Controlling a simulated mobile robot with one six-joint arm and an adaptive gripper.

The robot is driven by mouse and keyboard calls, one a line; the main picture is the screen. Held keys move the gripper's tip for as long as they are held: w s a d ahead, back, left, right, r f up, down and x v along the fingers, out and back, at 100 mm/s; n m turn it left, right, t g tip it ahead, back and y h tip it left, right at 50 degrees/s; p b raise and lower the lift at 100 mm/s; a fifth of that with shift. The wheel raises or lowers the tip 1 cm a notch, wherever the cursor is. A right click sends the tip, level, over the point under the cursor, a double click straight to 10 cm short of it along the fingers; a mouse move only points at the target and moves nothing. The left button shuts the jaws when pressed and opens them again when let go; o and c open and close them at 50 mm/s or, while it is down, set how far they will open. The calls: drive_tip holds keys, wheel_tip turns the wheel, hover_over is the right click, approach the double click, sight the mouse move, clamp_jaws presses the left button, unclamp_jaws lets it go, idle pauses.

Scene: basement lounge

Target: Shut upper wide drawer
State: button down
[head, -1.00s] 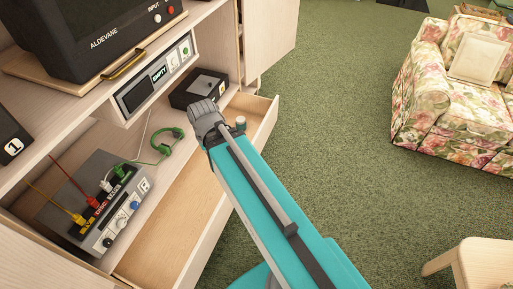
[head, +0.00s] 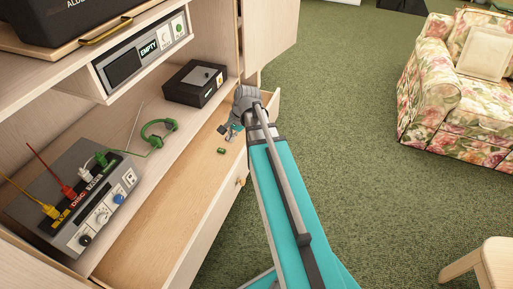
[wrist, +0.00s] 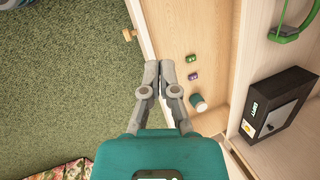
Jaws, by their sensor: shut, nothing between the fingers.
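The wide drawer (head: 150,235) of the pale wood cabinet stands open, its front panel (head: 215,217) pulled out over the green carpet. A small wooden knob (head: 241,181) is on that front and also shows in the wrist view (wrist: 129,35). My gripper (wrist: 159,76) is shut and empty, its fingertips over the drawer's front rim (wrist: 151,40) near the right end in the head view. Whether they touch the rim I cannot tell. Inside lie a small green item (wrist: 194,58), a purple item (wrist: 194,76) and a teal-and-white cylinder (wrist: 199,101).
Above the drawer, a shelf holds a grey device (head: 85,205) with coloured plugs, green headphones (head: 158,131) and a black box (head: 196,84). A floral armchair (head: 455,95) and a pale stool (head: 490,265) stand to the right. Carpet between is clear.

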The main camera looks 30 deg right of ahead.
drive_tip(key=w+d+f+m+t+b, duration=0.1)
drive_tip(key=d+f+m+b, duration=0.4)
drive_tip(key=d, duration=0.3)
drive_tip(key=w+d+f+m+t+y+b, duration=0.1)
drive_tip(key=d+f+m+t+b, duration=0.1)
drive_tip(key=d+f+m+b, duration=0.3)
drive_tip(key=w+d+f+m+t+y+b, duration=0.1)
drive_tip(key=w+d+f+m+t+b, duration=0.1)
drive_tip(key=d+f+m+b, duration=0.3)
drive_tip(key=d+m+b, duration=0.1)
drive_tip(key=d+b, duration=0.2)
drive_tip(key=d, duration=0.3)
drive_tip(key=shift+d+f, duration=0.2)
drive_tip(key=shift+d, duration=0.15)
drive_tip(key=shift+w+a+f, duration=0.1)
drive_tip(key=shift+w+f, duration=0.05)
drive_tip(key=w+a+f+b, duration=0.6)
drive_tip(key=w+b, duration=0.1)
drive_tip(key=w, duration=0.1)
drive_tip(key=shift+w+a+f, duration=0.3)
drive_tip(key=shift+a+f, duration=0.05)
drive_tip(key=shift+f, duration=0.05)
